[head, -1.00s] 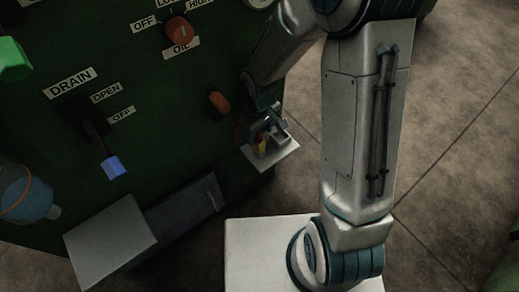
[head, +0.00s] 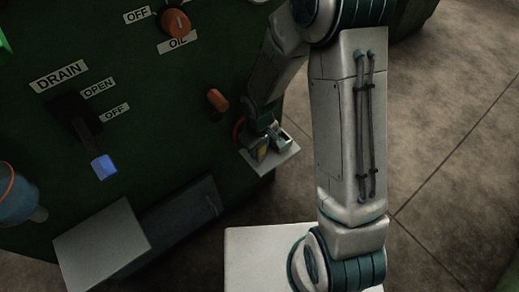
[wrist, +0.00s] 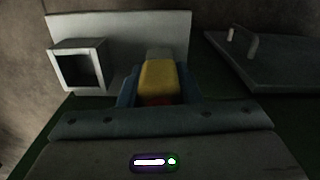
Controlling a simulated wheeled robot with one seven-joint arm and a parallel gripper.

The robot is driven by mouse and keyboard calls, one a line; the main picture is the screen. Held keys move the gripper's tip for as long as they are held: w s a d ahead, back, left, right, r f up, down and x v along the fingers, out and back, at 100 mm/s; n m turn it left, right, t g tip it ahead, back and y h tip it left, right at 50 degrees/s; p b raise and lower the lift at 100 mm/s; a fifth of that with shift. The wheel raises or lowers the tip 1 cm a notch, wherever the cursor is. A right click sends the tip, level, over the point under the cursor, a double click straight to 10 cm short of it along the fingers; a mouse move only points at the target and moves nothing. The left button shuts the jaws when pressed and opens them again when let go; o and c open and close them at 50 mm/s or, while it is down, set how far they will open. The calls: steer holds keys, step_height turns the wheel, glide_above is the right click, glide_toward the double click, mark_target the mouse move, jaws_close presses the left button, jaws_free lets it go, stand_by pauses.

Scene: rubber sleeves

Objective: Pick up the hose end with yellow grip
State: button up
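The hose end with the yellow grip (wrist: 163,80) is between the two fingers of my gripper (wrist: 161,92) in the wrist view. A bit of red shows at its near end and a grey tip at its far end. The blue-grey fingers lie close along both sides of the grip; whether they press on it cannot be told. In the head view my gripper (head: 263,142) is down at the small white shelf (head: 284,158) on the green machine, with a little of the yellow grip (head: 263,152) showing. My arm and gripper hide most of the hose end there.
A square hollow holder (wrist: 78,68) stands on the shelf, left of the grip in the wrist view. A dark box with a handle (wrist: 280,60) is on the right. The machine bears an orange knob (head: 217,100), a blue-tipped drain lever (head: 104,167) and a white box (head: 102,246).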

steer(key=c, duration=0.4)
steer(key=shift+o, duration=0.2)
steer(key=shift+r, duration=0.15)
steer(key=shift+r, duration=0.25)
step_height(320, 180, up, 4)
steer(key=shift+f+p, duration=0.15)
steer(key=shift+p, duration=1)
steer(key=s+d+r+b, duration=0.3)
steer(key=s+d+r, duration=0.3)
steer(key=s, duration=0.3)
steer(key=shift+s+d+r, duration=0.2)
steer(key=shift+s+d, duration=0.1)
